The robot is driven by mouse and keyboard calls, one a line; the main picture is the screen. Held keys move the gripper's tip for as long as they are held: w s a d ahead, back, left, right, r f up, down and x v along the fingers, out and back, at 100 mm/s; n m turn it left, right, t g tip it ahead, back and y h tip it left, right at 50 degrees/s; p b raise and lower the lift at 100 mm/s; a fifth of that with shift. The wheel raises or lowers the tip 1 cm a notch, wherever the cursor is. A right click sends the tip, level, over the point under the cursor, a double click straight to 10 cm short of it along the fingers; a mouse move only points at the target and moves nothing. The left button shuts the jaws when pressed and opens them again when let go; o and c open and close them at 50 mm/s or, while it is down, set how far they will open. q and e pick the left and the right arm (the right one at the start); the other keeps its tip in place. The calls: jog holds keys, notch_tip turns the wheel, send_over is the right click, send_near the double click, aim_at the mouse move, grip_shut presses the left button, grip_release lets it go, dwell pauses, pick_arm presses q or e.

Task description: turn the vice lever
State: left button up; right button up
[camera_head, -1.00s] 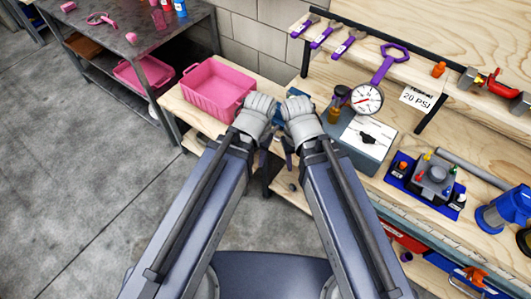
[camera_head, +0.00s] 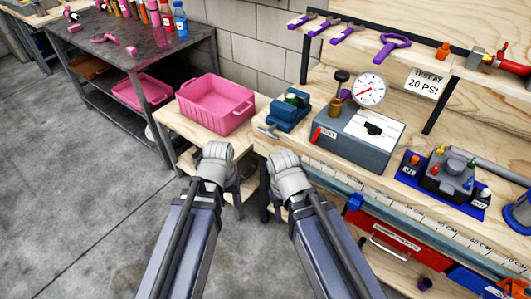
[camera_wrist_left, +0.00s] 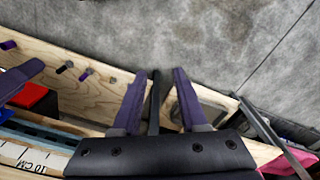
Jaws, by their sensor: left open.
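The blue vice (camera_head: 290,114) stands on the bench's left end, between the pink bin and the grey test box. A small green-and-white item (camera_head: 291,98) shows at its top; I cannot tell whether it is clamped. The vice's pale lever (camera_head: 267,131) sticks out at its front left. My left gripper (camera_head: 236,198) is below and left of the lever, apart from it. In the left wrist view my left gripper (camera_wrist_left: 160,76) has its dark fingers spread, with nothing between them. My right gripper (camera_head: 268,205) is just below the bench's front edge, its fingers mostly hidden.
A pink bin (camera_head: 215,105) sits left of the vice. A grey test box (camera_head: 358,138) with a pressure gauge (camera_head: 370,90) stands to the right. A blue tray (camera_head: 443,185) lies farther right. Red and blue drawers are below the bench. Open floor lies at left.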

pick_arm(q)
notch_tip(320, 180, down, 10)
jog(key=w+n+h+b, duration=0.1)
jog(key=w+h+b, duration=0.15)
jog(key=b, duration=0.55)
jog(key=n+t+h+b, duration=0.4)
jog(key=n+t+h, duration=0.4)
jog(key=h, duration=0.5)
send_near(267, 132)
jog(key=d+m+t, duration=0.1)
jog(key=d, duration=0.1)
jog(key=shift+y, duration=0.25)
jog(key=shift+f+x, duration=0.15)
jog(key=shift+x, duration=2)
jog(key=shift+f+x, duration=0.15)
jog(key=shift+x, duration=1.95)
pick_arm(e)
notch_tip(267, 132, down, 15)
jog(key=shift+r, duration=0.2)
pick_arm(q)
jog(key=shift+w+a, duration=0.1)
jog(key=shift+c, duration=0.3)
grip_shut()
